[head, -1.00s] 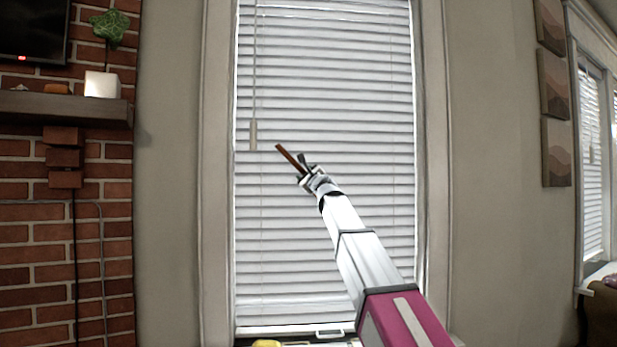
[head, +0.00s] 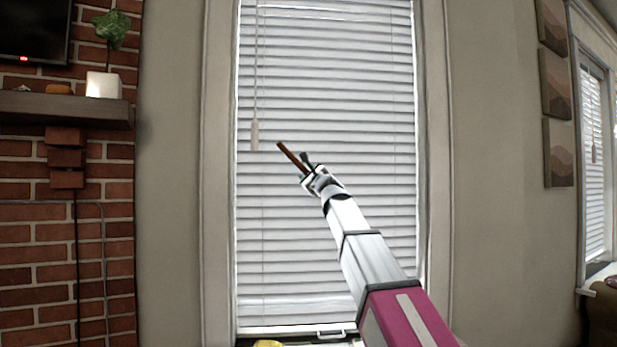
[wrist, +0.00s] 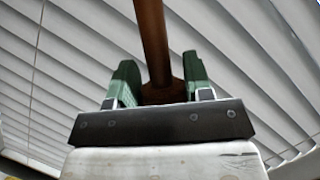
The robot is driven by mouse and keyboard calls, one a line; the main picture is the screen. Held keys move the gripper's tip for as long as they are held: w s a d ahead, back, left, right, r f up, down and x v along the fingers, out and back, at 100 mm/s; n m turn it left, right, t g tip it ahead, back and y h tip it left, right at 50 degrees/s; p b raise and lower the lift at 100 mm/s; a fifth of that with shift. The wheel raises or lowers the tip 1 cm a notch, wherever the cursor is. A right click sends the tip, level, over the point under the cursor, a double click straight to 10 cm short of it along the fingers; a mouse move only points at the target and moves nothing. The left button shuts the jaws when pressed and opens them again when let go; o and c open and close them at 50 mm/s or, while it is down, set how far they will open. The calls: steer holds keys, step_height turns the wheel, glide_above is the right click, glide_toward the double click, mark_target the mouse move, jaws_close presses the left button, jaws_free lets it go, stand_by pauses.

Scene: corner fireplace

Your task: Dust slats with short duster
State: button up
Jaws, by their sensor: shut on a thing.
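White horizontal slats (head: 340,100) of a closed window blind fill the middle of the head view. They also spread across the wrist view (wrist: 250,50). My gripper (head: 308,167) is in front of the slats, a little below and right of the cord's pull. It is shut on the duster, seen as a brown stick (head: 290,154) that points up and left. In the wrist view, the brown duster (wrist: 152,45) rises between the green fingers of my gripper (wrist: 158,85). No bristles show on it. I cannot tell whether it touches the slats.
A cord with a pull (head: 254,136) hangs before the slats at left. Window trim (head: 217,170) borders the blind. At left are a brick wall (head: 105,240) and a mantel shelf (head: 60,108) with a white plant pot (head: 103,85). A yellow thing (head: 268,344) lies low at the sill.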

steer(key=shift+s, duration=0.1)
steer(key=shift+s+d, duration=0.15)
steer(key=shift+s, duration=0.55)
steer(key=shift+s+d, duration=0.15)
steer(key=shift+s, duration=0.55)
